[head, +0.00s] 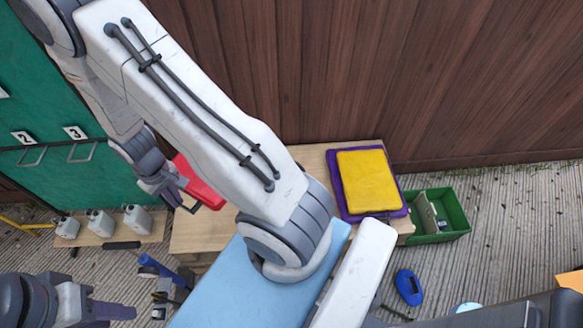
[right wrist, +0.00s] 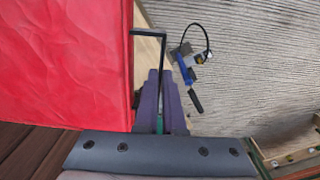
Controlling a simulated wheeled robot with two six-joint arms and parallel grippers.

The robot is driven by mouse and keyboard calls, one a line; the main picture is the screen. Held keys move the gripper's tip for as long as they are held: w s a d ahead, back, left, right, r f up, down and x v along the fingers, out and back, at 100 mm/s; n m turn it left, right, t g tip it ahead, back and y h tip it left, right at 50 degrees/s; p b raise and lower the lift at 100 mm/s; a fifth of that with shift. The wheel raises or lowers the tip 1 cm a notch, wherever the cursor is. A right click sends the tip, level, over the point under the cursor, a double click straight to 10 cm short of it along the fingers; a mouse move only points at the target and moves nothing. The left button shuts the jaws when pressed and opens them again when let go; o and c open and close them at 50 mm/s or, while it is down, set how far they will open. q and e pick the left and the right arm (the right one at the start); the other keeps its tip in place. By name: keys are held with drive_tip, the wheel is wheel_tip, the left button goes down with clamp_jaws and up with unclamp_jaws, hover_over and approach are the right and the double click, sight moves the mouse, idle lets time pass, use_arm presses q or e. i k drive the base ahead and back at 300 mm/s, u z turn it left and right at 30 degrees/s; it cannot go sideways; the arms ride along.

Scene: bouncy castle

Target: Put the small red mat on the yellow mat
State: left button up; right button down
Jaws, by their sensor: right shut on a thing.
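The small red mat (head: 204,192) hangs in the air at the left end of the wooden table, partly hidden by my own right arm link. In the right wrist view the red mat (right wrist: 65,60) fills the left side, with a black handle (right wrist: 150,33) at its edge. My right gripper (head: 184,201) is shut on that handle; its purple fingers (right wrist: 161,95) show close together there. The yellow mat (head: 367,181) lies flat on a larger purple mat (head: 346,212) at the table's right end. My left gripper (head: 122,312) is low at the left, empty, its finger gap unclear.
The wooden table (head: 315,160) stands by a brown plank wall (head: 420,75). A green crate (head: 455,215) stands right of it. Several pale canisters (head: 100,222) stand on a board at left, near green cabinets (head: 60,180). A blue tool (head: 160,268) stands below the table's left end.

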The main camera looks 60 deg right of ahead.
sight(367, 183)
drive_tip(key=u, duration=0.2)
drive_tip(key=i, duration=0.65)
drive_tip(key=z, duration=2.25)
